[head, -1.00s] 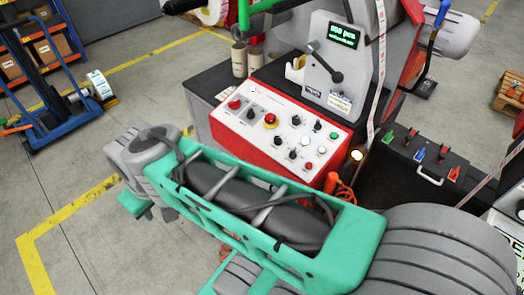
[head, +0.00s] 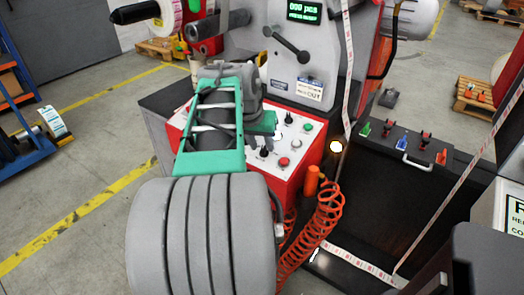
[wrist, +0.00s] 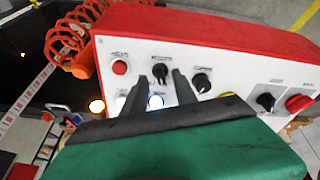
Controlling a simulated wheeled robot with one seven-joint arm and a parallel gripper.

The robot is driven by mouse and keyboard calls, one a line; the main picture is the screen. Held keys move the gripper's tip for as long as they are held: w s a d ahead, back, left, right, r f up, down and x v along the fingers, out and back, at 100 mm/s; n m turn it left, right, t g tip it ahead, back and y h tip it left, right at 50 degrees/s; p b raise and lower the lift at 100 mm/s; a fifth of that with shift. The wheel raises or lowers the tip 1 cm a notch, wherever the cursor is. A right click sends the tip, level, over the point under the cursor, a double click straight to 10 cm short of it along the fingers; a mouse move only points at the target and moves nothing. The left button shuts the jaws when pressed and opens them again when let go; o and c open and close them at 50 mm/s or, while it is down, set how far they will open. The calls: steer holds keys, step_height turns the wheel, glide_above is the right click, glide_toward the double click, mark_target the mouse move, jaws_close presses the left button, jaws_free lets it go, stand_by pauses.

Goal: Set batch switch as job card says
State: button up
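A white control panel with red sides (head: 316,140) is partly covered by my arm in the head view. It fills much of the wrist view (wrist: 235,60). There a black selector knob (wrist: 160,74) shows between my gripper's fingertips (wrist: 161,79); whether they touch it I cannot tell. The two dark fingers are apart. More black knobs (wrist: 201,83) (wrist: 265,101) lie to the right. The labels are too small to read, so I cannot tell which is the batch switch. A printed card (head: 516,215) is cut off at the right edge; I cannot tell if it is the job card.
A green-digit display (head: 299,11) and a black lever (head: 287,43) are on the grey machine above the panel. An orange coiled hose (head: 318,225) hangs beside the panel. A label strip (head: 450,200) runs at right.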

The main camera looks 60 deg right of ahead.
steer(key=shift+x, duration=0.85)
steer(key=shift+c, duration=0.2)
jaws_close()
